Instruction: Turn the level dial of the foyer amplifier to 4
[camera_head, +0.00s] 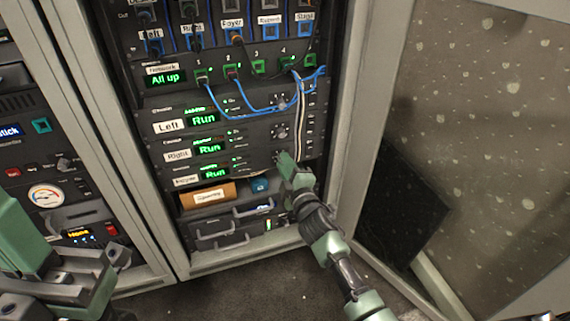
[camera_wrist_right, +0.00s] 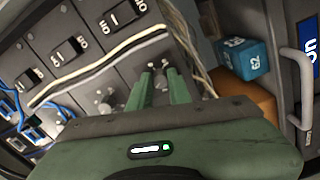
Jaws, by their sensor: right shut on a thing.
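The foyer amplifier (camera_head: 222,180) is the lowest of three stacked amplifiers in the rack, with a partly readable label and a green "Run" display. My right gripper (camera_head: 284,160) is at the right end of its front and hides its level dial in the head view. In the right wrist view the fingers of my right gripper (camera_wrist_right: 161,88) are on both sides of the level dial (camera_wrist_right: 160,78) and shut on it. The dial's setting cannot be read. My left gripper (camera_head: 95,272) is at the lower left, away from the rack; its jaw opening is unclear.
The Right amplifier's dial (camera_wrist_right: 105,101) is next to the held one. White and grey cables (camera_wrist_right: 100,62) hang close by. An orange box (camera_head: 208,195) and a blue cube (camera_head: 260,185) lie on the shelf below. The cabinet door (camera_head: 470,130) stands open at right.

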